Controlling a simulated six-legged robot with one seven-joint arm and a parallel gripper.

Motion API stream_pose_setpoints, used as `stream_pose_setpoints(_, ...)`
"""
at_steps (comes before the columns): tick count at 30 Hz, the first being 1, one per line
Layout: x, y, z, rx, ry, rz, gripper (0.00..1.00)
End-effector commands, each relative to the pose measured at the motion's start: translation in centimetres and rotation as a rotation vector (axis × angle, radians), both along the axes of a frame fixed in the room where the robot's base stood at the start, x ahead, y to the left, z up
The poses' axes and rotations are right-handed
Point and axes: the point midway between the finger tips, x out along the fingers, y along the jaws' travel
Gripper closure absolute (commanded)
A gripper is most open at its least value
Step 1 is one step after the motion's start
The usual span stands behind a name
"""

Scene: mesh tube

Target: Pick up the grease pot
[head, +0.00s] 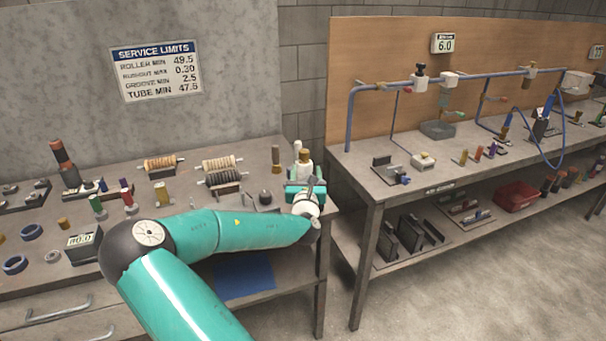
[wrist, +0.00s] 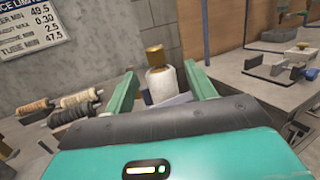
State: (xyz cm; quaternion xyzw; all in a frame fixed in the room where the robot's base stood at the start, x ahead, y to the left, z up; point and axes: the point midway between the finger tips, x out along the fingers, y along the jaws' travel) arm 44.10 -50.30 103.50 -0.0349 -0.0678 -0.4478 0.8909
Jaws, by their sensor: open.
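A white pot with a brass-coloured cap (wrist: 161,86), which looks like the grease pot, stands upright on the left bench beyond my gripper. It also shows in the head view (head: 304,168) near the bench's right end. My gripper (wrist: 160,72) is open, with one green finger on each side of the pot in the wrist view. I see no finger clearly touching it. The pot's lower part is hidden behind the gripper's dark front edge. In the head view my gripper (head: 306,176) partly covers the pot.
Wound rollers on stands (head: 222,180) are left of the pot, with a brown cylinder (head: 276,158) close by. A second bench (head: 440,178) with pipework stands right, across a gap.

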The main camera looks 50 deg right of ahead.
Motion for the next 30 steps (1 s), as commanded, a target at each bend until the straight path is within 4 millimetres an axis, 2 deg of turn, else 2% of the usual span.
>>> stream_pose_setpoints(3,1.4,-1.9,0.4,0.000,-0.002,0.000,0.45)
stream_pose_setpoints(6,2.2,-3.0,0.5,0.001,-0.001,0.000,0.45)
stream_pose_setpoints(13,3.4,-4.2,0.6,0.003,-0.002,0.003,0.45)
stream_pose_setpoints(21,6.0,-6.9,0.9,0.002,-0.002,0.002,0.45)
stream_pose_setpoints(30,6.4,-7.2,0.9,0.003,-0.001,0.003,0.47)
